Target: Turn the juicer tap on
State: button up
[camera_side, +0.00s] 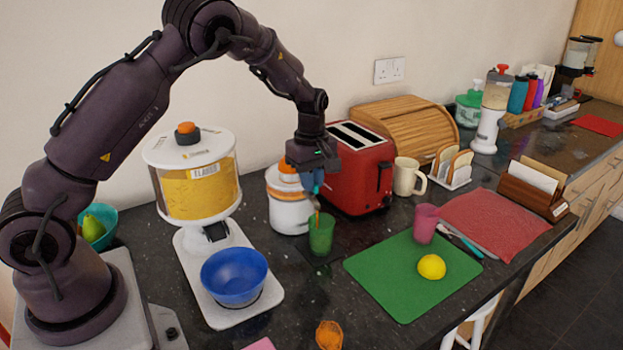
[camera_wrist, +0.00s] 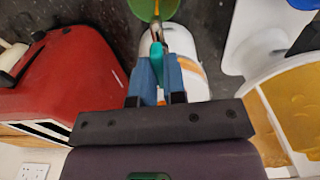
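The juicer (camera_side: 290,213) is a white dispenser with orange bands and an orange top, between the flour dispenser and the red toaster. In the wrist view its white body (camera_wrist: 190,80) is partly hidden by my gripper. A small teal tap lever (camera_wrist: 156,50) sticks out at its front. My gripper (camera_side: 314,186) points down there, and its two blue fingers (camera_wrist: 158,68) lie close on either side of the lever, seemingly pinching it. A green cup (camera_side: 321,238) stands below the spout. A thin orange-yellow streak (camera_wrist: 157,9) runs from the spout into the cup.
The red toaster (camera_side: 358,178) stands close right of my gripper. The flour dispenser (camera_side: 199,190) stands left, with a blue bowl (camera_side: 234,277) on its base. A green mat (camera_side: 385,275) holds a lemon (camera_side: 431,266) and a pink cup (camera_side: 426,222). Bare counter lies in front of the green cup.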

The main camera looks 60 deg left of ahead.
jog(key=o, duration=0.4)
jog(key=shift+o, duration=0.2)
jog(key=shift+r, duration=0.1)
notch_tip(320, 180, up, 13)
dwell(0.5)
jog(key=s+d+r+m+t, duration=0.2)
jog(key=s+d+m, duration=0.2)
jog(key=s+m, duration=0.2)
jog(key=s+d+r+m+t, duration=0.1)
jog(key=s+d+r+m, duration=0.2)
jog(key=s+m, duration=0.3)
jog(key=s+d+r+m+t, duration=0.2)
jog(key=s+d+m, duration=0.3)
jog(key=s, duration=0.8)
jog(key=shift+s+r+m+t, duration=0.2)
jog(key=shift+m+t, duration=0.1)
jog(key=shift+m, duration=0.3)
